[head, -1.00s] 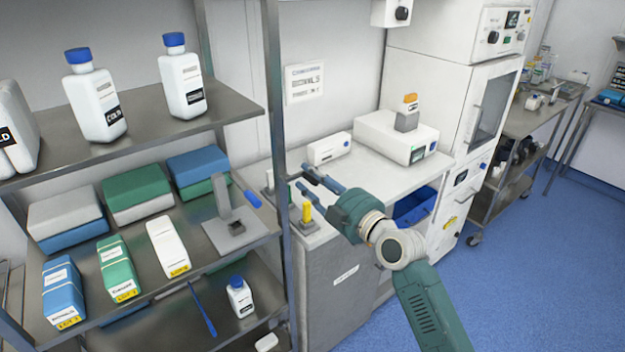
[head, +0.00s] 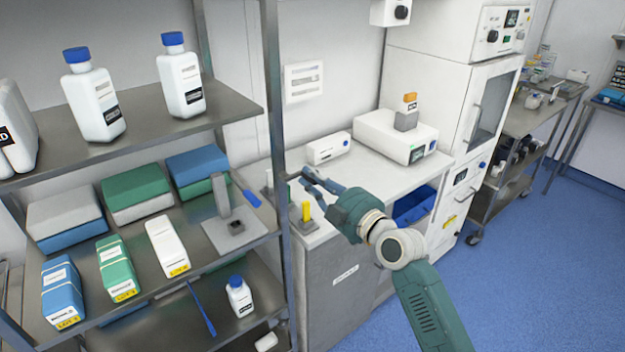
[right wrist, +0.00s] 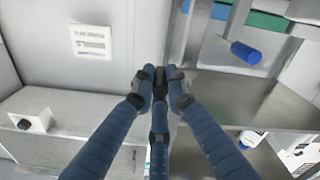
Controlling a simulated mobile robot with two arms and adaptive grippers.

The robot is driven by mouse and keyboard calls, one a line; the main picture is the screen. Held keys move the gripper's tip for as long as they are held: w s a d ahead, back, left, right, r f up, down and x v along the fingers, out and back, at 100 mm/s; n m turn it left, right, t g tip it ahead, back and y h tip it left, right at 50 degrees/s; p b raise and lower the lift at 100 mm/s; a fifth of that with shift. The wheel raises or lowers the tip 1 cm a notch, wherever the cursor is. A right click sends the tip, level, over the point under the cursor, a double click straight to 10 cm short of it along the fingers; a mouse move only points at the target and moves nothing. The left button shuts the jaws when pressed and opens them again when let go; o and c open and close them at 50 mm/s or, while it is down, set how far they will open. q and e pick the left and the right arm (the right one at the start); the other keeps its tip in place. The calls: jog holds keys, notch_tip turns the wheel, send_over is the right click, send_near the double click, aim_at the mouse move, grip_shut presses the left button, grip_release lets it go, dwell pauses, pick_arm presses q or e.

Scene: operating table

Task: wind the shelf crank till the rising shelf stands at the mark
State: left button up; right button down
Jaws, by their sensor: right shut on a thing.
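My right gripper (head: 308,183) reaches left to the upright post of the steel shelf rack, above the left end of the white counter. In the right wrist view its blue fingers (right wrist: 160,92) are shut around a small dark piece, which looks like the crank handle (right wrist: 160,78); the fingers hide most of it. The rest of the crank is too small to make out. The rack's middle shelf (head: 135,240) is level and carries boxes. I cannot tell which shelf is the rising one, and I cannot make out the mark. My left gripper is not in view.
White bottles stand on the top shelf (head: 145,133). A grey stand with a blue handle (head: 252,198) sits at the middle shelf's right end. A yellow-topped piece (head: 307,211) stands on the counter (head: 350,173) just below my gripper. The blue floor (head: 530,270) at right is clear.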

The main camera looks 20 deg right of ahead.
jog(key=shift+a+f+m, duration=0.15)
jog(key=shift+f+m, duration=0.25)
jog(key=shift+m, duration=0.1)
jog(key=a+f+m, duration=0.1)
jog(key=m, duration=0.3)
jog(key=a+f+m+p, duration=0.1)
jog(key=m, duration=0.4)
jog(key=s+a+f+m+p, duration=0.1)
jog(key=f+m, duration=0.1)
jog(key=m, duration=0.2)
jog(key=shift+s+m, duration=0.1)
jog(key=shift+m, duration=0.3)
dwell(0.4)
jog(key=c, duration=1.9)
grip_release()
jog(key=shift+o, duration=0.8)
jog(key=shift+r, duration=0.2)
jog(key=shift+d, duration=0.1)
